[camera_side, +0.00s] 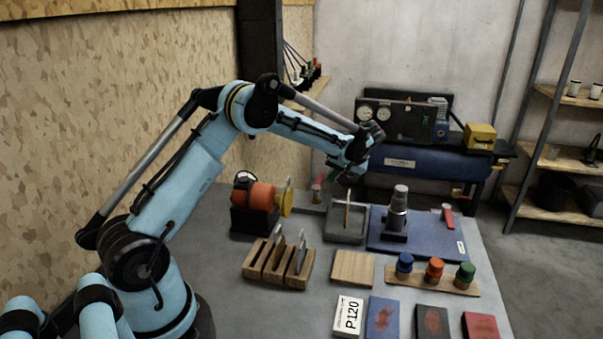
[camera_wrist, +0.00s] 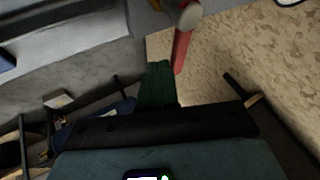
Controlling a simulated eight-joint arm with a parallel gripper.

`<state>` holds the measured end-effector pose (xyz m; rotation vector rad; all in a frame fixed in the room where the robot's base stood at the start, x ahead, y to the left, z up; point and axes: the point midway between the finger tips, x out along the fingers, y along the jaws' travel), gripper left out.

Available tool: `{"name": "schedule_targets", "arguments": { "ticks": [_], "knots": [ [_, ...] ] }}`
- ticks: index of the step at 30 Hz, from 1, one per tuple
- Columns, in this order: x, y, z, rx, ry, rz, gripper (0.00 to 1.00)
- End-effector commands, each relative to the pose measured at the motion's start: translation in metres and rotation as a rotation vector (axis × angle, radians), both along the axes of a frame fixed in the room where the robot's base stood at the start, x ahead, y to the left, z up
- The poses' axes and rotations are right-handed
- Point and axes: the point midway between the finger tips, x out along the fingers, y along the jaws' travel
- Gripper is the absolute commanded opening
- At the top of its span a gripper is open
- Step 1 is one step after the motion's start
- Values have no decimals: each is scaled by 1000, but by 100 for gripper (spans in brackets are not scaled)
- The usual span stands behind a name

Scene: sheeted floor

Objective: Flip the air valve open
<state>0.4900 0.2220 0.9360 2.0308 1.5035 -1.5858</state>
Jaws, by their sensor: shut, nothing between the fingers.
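The air valve appears to be the fitting with a red lever (camera_side: 318,186) at the back edge of the bench, right of the orange motor, in the side view. In the wrist view a red lever (camera_wrist: 182,50) with a pale rounded end stands just beyond and right of the fingertips. My gripper (camera_side: 346,176) hangs above the back of the bench, right of that lever. In the wrist view its dark green fingers (camera_wrist: 158,72) are together and empty. Whether they touch the lever is unclear. The valve body is mostly hidden.
An orange motor (camera_side: 253,196) with a yellow wheel stands left of the lever. A grey tray (camera_side: 343,236) holds an upright brown piece. A blue mat (camera_side: 425,240) bears a grey cylindrical tool (camera_side: 396,212) and another red-handled item (camera_side: 447,215). A wooden slotted rack (camera_side: 277,266) stands nearer.

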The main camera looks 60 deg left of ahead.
Motion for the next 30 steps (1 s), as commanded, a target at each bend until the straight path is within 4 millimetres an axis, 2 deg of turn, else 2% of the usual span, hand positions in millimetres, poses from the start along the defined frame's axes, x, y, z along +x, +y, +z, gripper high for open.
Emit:
{"name": "schedule_targets", "arguments": {
  "ticks": [20,30],
  "knots": [
    [-1,7,0,1,0,112,0],
    [-7,19,0,1,0,139,0]
  ]
}}
